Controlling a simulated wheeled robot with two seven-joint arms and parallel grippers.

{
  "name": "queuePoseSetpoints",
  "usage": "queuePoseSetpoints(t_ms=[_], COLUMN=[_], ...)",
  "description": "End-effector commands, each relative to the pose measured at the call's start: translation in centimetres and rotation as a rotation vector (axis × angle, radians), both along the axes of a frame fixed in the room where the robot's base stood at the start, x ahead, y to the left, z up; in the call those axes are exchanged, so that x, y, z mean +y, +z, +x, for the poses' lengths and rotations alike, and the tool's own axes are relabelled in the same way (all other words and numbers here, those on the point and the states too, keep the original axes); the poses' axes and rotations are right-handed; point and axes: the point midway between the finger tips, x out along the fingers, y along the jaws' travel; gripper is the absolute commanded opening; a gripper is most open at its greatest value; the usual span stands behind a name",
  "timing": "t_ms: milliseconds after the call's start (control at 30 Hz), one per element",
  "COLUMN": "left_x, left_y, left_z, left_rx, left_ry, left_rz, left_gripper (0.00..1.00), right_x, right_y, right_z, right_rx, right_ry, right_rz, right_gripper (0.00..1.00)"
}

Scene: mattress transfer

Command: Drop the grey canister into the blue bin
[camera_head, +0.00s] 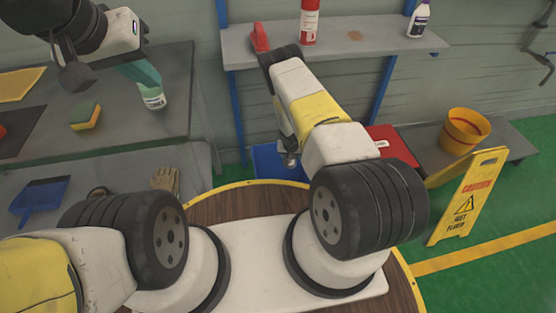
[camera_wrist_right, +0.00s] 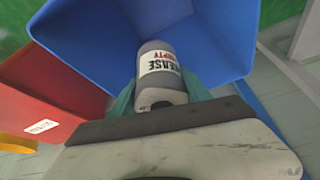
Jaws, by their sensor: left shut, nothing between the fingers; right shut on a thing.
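The grey canister (camera_wrist_right: 159,62), with a white "grease empty" label, is in my right gripper (camera_wrist_right: 158,91). The teal fingers are shut on its two sides in the right wrist view. It is held over the open blue bin (camera_wrist_right: 80,32), with the bin's inside behind it. In the head view the blue bin (camera_head: 268,165) shows only partly, behind my right arm. My right gripper and the canister are mostly hidden there. My left gripper (camera_head: 140,74) is shut and empty at the upper left, above the grey table and close to a bottle.
A red bin (camera_wrist_right: 50,100) stands beside the blue one. A wall shelf (camera_head: 350,45) with bottles is behind my right arm. A yellow bucket (camera_head: 464,130) and caution sign (camera_head: 467,195) are at the right. A sponge (camera_head: 85,116) lies on the left table (camera_head: 50,145).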

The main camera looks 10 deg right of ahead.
Motion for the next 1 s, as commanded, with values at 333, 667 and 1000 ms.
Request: queuePoseSetpoints(t_ms=[333,667,1000], left_x=[0.0,0.0,0.0], left_y=[0.0,0.0,0.0], left_z=[0.0,0.0,0.0], left_rx=[0.0,0.0,0.0], left_ry=[0.0,0.0,0.0], left_rz=[0.0,0.0,0.0], left_gripper=[0.0,0.0,0.0], right_x=[0.0,0.2,0.6], right_y=[0.0,1.8,6.6], right_z=[0.0,-0.5,-2.5], right_rx=[0.0,-0.001,-0.001], right_ry=[0.0,0.0,-0.001], right_rz=[0.0,0.001,0.0], right_gripper=[0.8,0.8,0.8])
